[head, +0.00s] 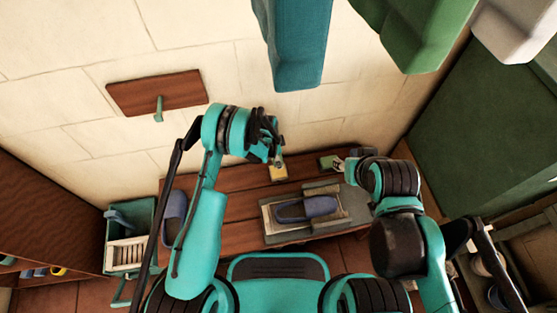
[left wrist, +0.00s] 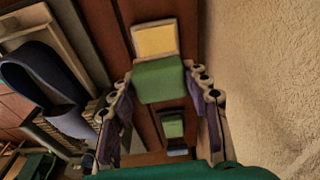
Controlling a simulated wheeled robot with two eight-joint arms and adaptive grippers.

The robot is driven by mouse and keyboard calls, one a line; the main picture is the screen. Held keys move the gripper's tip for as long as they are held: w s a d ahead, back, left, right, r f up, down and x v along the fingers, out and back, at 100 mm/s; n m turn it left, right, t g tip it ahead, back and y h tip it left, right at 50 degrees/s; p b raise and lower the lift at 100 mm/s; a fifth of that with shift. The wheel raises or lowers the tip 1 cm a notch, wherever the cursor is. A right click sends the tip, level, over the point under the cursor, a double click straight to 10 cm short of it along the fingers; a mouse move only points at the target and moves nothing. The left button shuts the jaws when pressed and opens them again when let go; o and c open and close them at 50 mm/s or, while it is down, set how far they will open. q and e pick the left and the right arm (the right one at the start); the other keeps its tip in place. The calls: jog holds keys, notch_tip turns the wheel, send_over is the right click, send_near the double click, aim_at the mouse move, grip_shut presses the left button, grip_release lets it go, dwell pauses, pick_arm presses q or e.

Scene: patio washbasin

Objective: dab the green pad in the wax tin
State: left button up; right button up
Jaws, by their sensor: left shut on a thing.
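The wax tin (head: 278,173) is a small open box with a yellow fill on the wooden bench; it also shows at the top of the left wrist view (left wrist: 155,40). My left gripper (head: 274,155) is shut on the green pad (left wrist: 158,80), which sits between its fingers close beside the tin. The pad overlaps the tin's near edge in the wrist view; I cannot tell whether they touch. My right gripper (head: 341,165) is beside another small green item (head: 328,162) on the bench; its finger opening is too small to tell.
A blue-purple shoe (head: 306,208) lies on a tray (head: 268,217) at the bench's front; another shoe (head: 175,215) is at the left. A green crate (head: 146,220) stands further left. Teal (head: 296,45) and green (head: 412,35) shapes hang above.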

pick_arm(q)
jog(key=shift+d+f, duration=0.25)
jog(key=shift+f, duration=0.35)
jog(key=b, duration=0.2)
send_over(280, 171)
jog(key=shift+a+f, duration=0.2)
jog(key=shift+f, duration=1.1)
jog(key=shift+a+f, duration=0.15)
jog(key=shift+f, duration=1.1)
jog(key=shift+f+b, duration=0.3)
jog(key=shift+f, duration=0.05)
jog(key=shift+f, duration=0.55)
jog(key=shift+r, duration=0.15)
jog(key=shift+r+p, duration=1.3)
jog(key=shift+r, duration=2.1)
